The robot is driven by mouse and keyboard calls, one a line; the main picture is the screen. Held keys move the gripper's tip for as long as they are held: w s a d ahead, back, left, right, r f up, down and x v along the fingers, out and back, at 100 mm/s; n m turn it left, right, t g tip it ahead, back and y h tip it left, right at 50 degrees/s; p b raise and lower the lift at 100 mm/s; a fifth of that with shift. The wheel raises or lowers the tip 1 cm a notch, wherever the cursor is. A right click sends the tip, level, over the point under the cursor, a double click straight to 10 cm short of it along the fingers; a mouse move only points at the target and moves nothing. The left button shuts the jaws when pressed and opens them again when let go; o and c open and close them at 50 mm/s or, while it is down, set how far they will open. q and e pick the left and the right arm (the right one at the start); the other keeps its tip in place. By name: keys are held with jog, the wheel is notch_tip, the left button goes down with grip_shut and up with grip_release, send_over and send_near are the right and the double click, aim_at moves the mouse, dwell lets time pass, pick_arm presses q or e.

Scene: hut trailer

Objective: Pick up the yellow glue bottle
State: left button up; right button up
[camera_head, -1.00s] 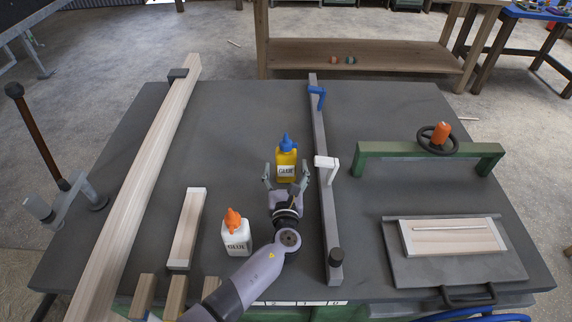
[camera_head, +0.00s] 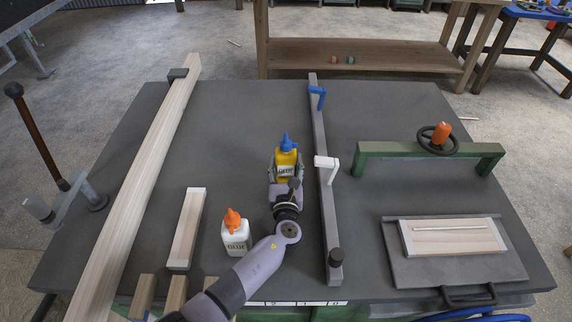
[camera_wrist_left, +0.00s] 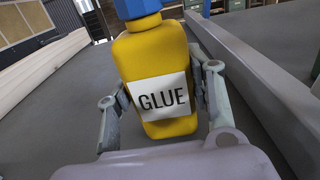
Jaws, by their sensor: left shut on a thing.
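The yellow glue bottle (camera_head: 287,158) has a blue cap and a white GLUE label. It stands upright on the grey table (camera_head: 240,120), just left of the long grey bar. My left gripper (camera_head: 286,176) is shut on the bottle, with a finger on each side of it. The left wrist view shows the bottle (camera_wrist_left: 160,68) filling the middle, and the fingers of my gripper (camera_wrist_left: 165,95) along both sides. The bottle's lower part is partly hidden by the gripper in the head view. My right gripper is not in view.
A white glue bottle with an orange cap (camera_head: 236,234) stands left of my arm. A grey bar (camera_head: 325,200) with a blue lever and a white lever (camera_head: 327,164) runs close on the right. A long plank (camera_head: 140,190) lies at left. A green clamp frame (camera_head: 400,150) stands at right.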

aim_at(286, 138)
pick_arm(q)
jog(key=shift+r, duration=0.1)
jog(key=c, duration=0.8)
notch_tip(286, 138, up, 10)
dwell(0.4)
jog(key=shift+f, duration=4.4)
jog(key=shift+f, duration=0.4)
jog(key=shift+f, duration=0.2)
